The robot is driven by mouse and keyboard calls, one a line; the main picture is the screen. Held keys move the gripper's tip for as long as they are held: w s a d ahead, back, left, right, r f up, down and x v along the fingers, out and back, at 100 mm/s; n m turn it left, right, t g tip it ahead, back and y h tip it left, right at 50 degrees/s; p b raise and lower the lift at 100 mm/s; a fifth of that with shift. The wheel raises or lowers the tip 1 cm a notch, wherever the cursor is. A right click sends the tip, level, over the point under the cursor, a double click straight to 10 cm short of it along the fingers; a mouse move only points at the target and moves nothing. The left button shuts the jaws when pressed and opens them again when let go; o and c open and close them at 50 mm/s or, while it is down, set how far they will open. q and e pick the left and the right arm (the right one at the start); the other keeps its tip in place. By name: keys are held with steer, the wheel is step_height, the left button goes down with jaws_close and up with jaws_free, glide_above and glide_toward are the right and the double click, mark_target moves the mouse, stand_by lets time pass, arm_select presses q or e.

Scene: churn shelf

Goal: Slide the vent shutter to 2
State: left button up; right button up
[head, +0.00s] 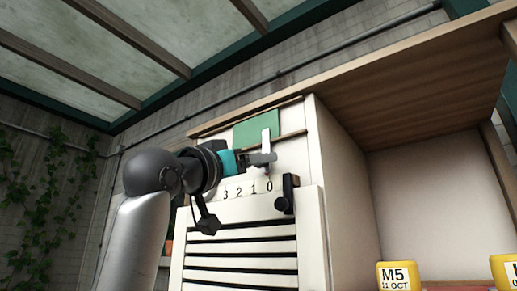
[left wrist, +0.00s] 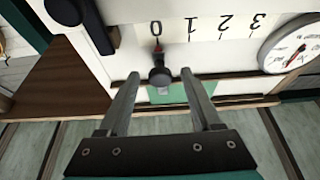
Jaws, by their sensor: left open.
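The vent's number scale (head: 247,189) reads 3, 2, 1, 0 from left to right in the head view. It shows upside down in the wrist view (left wrist: 207,27). The shutter's dark round knob (left wrist: 160,77) has a red pointer (left wrist: 158,47) at the 0. A green panel (head: 256,128) lies behind and above the scale, partly covered by a white upright strip (head: 266,136). My left gripper (head: 268,158) is at the knob. In the wrist view its open fingers (left wrist: 160,74) stand on either side of the knob, with gaps visible. My right gripper is not in view.
A black handle (head: 287,194) sticks out just right of the 0. Below is a white slatted front (head: 240,250). A round dial (left wrist: 292,46) shows beside the scale in the wrist view. A wooden shelf with yellow labelled containers (head: 398,276) stands at right.

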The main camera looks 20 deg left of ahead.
arm_select(q)
steer(key=shift+p+x, duration=0.3)
steer(key=shift+x, duration=0.7)
jaws_close()
stand_by(0.8)
